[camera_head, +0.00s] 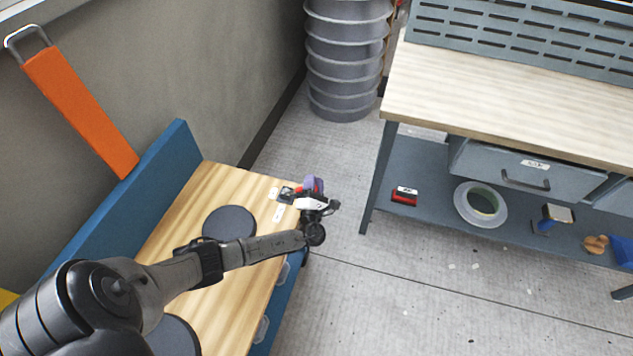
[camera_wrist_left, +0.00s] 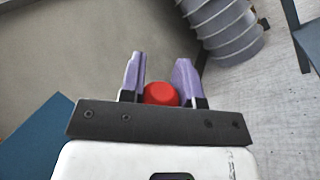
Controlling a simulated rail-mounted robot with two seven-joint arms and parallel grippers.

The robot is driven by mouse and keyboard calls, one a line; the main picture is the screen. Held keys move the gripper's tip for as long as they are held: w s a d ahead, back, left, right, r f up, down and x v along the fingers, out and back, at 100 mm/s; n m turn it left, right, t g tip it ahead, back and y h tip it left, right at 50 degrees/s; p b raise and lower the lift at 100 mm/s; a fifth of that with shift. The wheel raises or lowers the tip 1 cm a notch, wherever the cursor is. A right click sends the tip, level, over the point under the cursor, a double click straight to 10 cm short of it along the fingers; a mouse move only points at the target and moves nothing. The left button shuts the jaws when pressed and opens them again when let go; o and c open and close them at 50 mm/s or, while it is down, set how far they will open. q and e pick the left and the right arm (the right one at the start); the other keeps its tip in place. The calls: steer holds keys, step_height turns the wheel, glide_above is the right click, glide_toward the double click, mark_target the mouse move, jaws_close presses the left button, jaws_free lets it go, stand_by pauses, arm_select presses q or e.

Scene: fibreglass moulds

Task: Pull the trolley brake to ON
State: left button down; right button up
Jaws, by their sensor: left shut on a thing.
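The trolley (camera_head: 252,185) has a light wooden top and blue sides and stands at the left in the head view. A red knob (camera_wrist_left: 161,95), which appears to be the brake handle, sits between the purple fingers of my left gripper (camera_wrist_left: 160,68) in the left wrist view. In the head view my left gripper (camera_head: 314,186) is at the trolley's far right corner, shut on the knob, which shows only as a small bit of red. White labels (camera_head: 278,214) lie on the top beside it. The lever below the knob is hidden. My right gripper is out of view.
Dark round discs (camera_head: 230,222) lie on the trolley top. An orange bar (camera_head: 80,112) with a grey loop is at the wall. A ribbed grey duct (camera_head: 345,65) stands behind. A workbench (camera_head: 500,90) is at the right; clear floor (camera_head: 420,290) lies between.

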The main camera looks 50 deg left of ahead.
arm_select(q)
steer(key=shift+f, duration=0.15)
steer(key=c, duration=1.3)
jaws_free()
steer(key=o, duration=0.5)
steer(key=p+v, duration=0.2)
steer(key=v, duration=1.1)
steer(key=shift+s+d, duration=0.3)
steer(key=shift+s, duration=0.05)
